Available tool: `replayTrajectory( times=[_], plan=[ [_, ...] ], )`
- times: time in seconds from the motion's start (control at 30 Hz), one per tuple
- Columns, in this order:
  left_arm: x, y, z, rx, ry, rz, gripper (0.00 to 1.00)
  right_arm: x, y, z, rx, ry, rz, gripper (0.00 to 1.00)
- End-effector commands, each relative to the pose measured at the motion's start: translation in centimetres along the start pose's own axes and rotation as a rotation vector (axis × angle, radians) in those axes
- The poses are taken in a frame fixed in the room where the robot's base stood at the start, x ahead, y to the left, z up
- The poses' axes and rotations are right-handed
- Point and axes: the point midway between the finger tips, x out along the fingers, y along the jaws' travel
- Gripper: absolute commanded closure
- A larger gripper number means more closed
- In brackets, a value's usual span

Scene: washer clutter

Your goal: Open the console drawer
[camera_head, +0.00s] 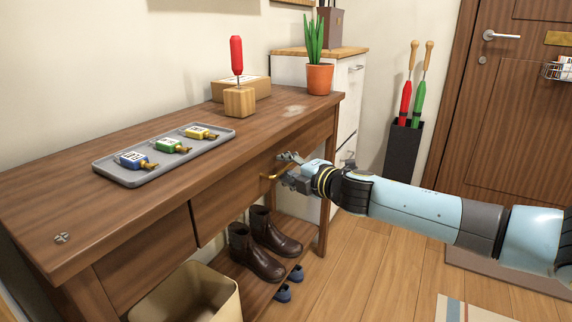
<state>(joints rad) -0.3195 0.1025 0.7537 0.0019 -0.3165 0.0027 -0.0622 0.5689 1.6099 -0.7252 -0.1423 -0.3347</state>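The wooden console (75,215) stands along the wall at the left. Its drawer front (225,196) looks flush with the console's front, so the drawer appears shut. A brass handle (268,177) sticks out near the right part of the drawer front. My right gripper (284,168) is at the handle, with its fingers spread apart and pointing at the console. The handle's right end meets the lower finger in the picture; I cannot tell whether they touch. My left gripper is not in view.
On the console top are a grey tray (108,174) with several tagged keys, a wooden block (240,101) with a red-handled tool, and a potted plant (319,79). Below are boots (262,245) and a bin (185,297). An umbrella stand (402,150) is behind my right arm.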

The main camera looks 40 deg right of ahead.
Motion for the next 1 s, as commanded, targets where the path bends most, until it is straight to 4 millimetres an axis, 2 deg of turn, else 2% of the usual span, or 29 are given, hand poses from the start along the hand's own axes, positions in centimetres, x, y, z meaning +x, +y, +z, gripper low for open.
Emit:
replayTrajectory(
  times=[0.37,0.6,1.0],
  plan=[
    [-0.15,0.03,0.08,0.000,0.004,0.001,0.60,0.62,-0.11,-0.05,0.001,0.000,-0.001,0.69],
    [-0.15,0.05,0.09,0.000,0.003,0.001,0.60,0.60,-0.09,-0.04,0.001,0.000,-0.001,1.00],
    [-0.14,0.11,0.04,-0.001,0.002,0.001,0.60,0.60,-0.06,-0.04,0.000,0.000,0.000,1.00]
  ],
)
